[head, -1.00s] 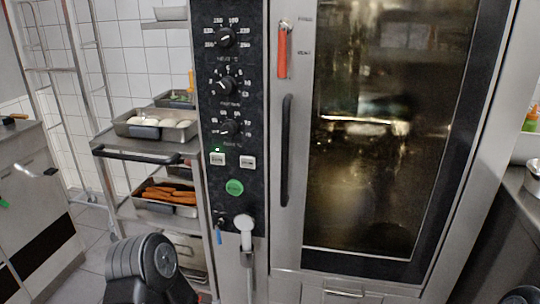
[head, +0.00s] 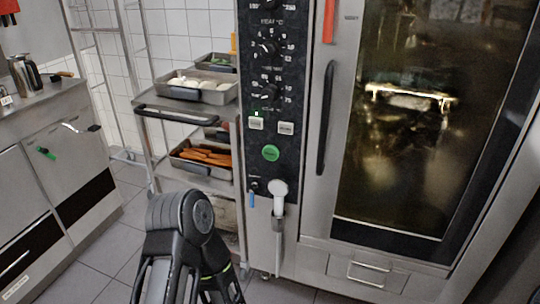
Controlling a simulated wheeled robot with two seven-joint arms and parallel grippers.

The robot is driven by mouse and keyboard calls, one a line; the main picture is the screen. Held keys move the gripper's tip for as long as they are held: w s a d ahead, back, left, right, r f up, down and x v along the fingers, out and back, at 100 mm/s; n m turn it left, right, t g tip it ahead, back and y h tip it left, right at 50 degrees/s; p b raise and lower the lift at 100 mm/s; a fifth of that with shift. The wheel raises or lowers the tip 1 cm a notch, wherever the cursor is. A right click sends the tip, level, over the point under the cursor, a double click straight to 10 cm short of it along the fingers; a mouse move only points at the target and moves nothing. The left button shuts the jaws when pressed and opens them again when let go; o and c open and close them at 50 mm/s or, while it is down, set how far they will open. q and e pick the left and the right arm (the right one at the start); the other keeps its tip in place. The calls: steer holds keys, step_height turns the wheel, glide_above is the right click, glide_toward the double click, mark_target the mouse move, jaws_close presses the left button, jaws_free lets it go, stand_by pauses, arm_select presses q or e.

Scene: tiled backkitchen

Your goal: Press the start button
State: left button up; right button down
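The round green button (head: 270,153) is on the oven's black control panel (head: 268,95), below two small white rectangular buttons and above a white hand-shower head (head: 278,188). It is in full view and nothing touches it. A dark arm link of mine stands at the lower middle-left, below and left of the button and apart from the panel. Neither gripper can be made out in the head view.
The oven's glass door (head: 400,120) is shut, with a black vertical handle (head: 326,118) right of the panel. Left of the oven, a trolley (head: 190,112) holds trays of food. A steel counter (head: 50,110) stands at the far left. Tiled floor shows between.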

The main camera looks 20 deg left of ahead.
arm_select(q)
jaws_close()
stand_by(1.4)
